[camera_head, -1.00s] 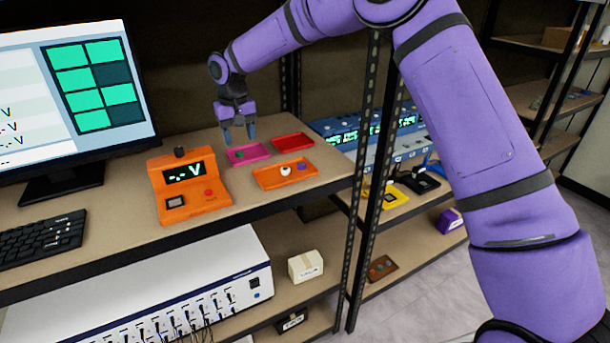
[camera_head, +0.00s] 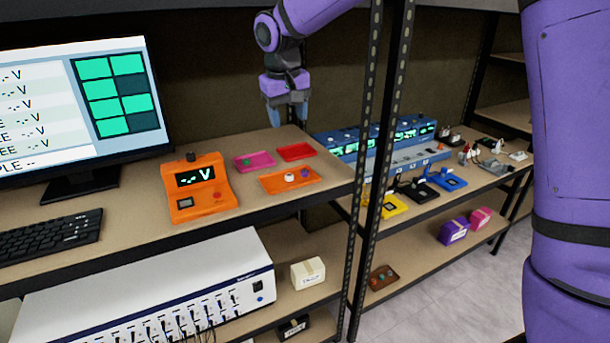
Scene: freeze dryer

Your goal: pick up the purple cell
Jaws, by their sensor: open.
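A small purple cell (camera_head: 305,173) lies in the orange tray (camera_head: 272,188) on the upper shelf, beside a white round cell (camera_head: 290,177). My gripper (camera_head: 287,118) points down, open and empty, well above the trays. In the picture its fingertips are above and behind the orange tray, apart from the purple cell.
A pink tray (camera_head: 262,163) with a green cell and an empty red tray (camera_head: 297,152) stand behind the orange tray. An orange voltage meter (camera_head: 200,190) and a monitor (camera_head: 80,110) are to the left. A perforated rack post (camera_head: 369,110) rises on the right.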

